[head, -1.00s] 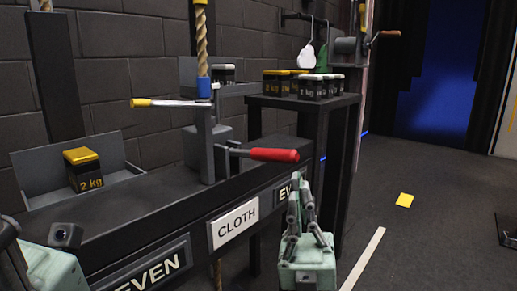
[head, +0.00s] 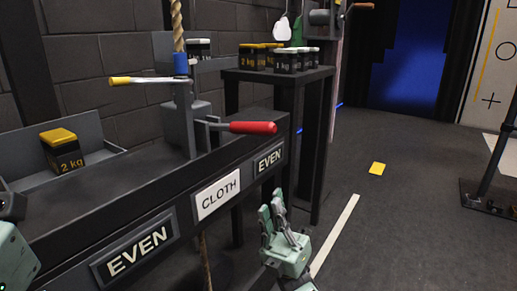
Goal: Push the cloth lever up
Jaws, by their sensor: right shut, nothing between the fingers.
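The lever with a red grip (head: 252,128) stands out to the right from a grey post, above the white CLOTH sign (head: 218,194) on the bench front. Its grip lies about level. A second lever with a yellow tip (head: 120,81) points left from the same post, above it. My right gripper (head: 272,208) is shut and empty, fingers pointing up. In the picture it is below the red grip and right of the CLOTH sign, apart from the lever. A pale green part of my left arm shows at the left edge; its fingers are out of view.
EVEN signs (head: 138,250) flank the CLOTH sign. A 2 kg weight (head: 62,150) sits in a tray at the left. A rope hangs above the post. A dark stand (head: 300,72) behind holds several weights.

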